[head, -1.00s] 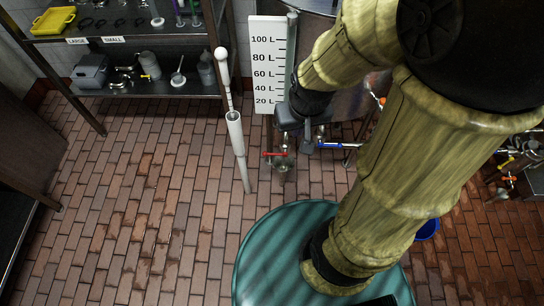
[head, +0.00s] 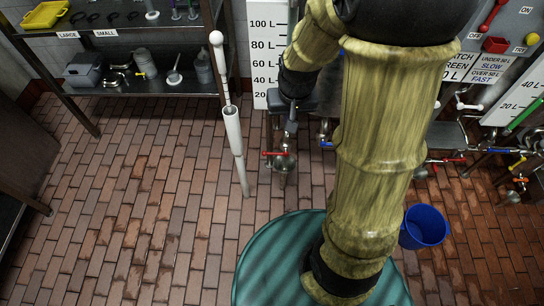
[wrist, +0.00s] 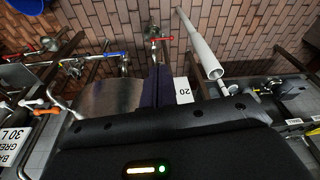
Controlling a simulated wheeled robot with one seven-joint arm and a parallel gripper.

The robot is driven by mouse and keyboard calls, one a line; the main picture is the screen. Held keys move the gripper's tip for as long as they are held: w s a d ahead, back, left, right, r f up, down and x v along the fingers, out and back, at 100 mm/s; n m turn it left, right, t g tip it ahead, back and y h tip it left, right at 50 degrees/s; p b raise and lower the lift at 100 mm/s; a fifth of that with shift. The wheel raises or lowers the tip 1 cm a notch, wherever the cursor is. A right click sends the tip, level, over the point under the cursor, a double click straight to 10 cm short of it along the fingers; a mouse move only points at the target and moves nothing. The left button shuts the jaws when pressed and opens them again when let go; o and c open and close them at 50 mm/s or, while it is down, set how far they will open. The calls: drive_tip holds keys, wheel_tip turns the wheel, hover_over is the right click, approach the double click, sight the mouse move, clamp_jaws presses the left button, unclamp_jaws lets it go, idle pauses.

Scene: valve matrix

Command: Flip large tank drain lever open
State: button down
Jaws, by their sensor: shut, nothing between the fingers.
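A valve with a red lever (head: 275,153) sits low in front of the tank gauge board (head: 268,50) marked up to 100 L. The red lever lies sideways; it also shows in the wrist view (wrist: 160,39). A blue lever (head: 327,144) is just right of it, partly behind my arm, and shows in the wrist view (wrist: 112,55). My gripper (head: 291,129) is shut and empty, pointing down just above the red lever's valve, apart from it as far as I can tell. Its fingers (wrist: 157,82) point toward that valve in the wrist view. My arm hides most of the large tank.
A white pole-like tube (head: 233,130) stands just left of the valve. A metal shelf (head: 150,90) with tools is at the back left. A blue bucket (head: 425,226) and more pipes with levers are at the right. The brick floor (head: 130,220) at left is open.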

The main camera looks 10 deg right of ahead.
drive_tip(key=m+b, duration=0.2)
drive_tip(key=b, duration=1.9)
hover_over(272, 154)
drive_tip(key=s, duration=0.3)
drive_tip(key=s+f+x, duration=0.1)
drive_tip(key=s+x, duration=0.2)
drive_tip(key=x, duration=1.2)
drive_tip(key=s+x, duration=0.3)
drive_tip(key=x, duration=1.3)
drive_tip(key=shift+a+h, duration=0.3)
drive_tip(key=shift+a, duration=0.05)
drive_tip(key=shift+s, duration=0.1)
drive_tip(key=b+x, duration=0.4)
drive_tip(key=x, duration=1)
drive_tip(key=shift+s, duration=0.15)
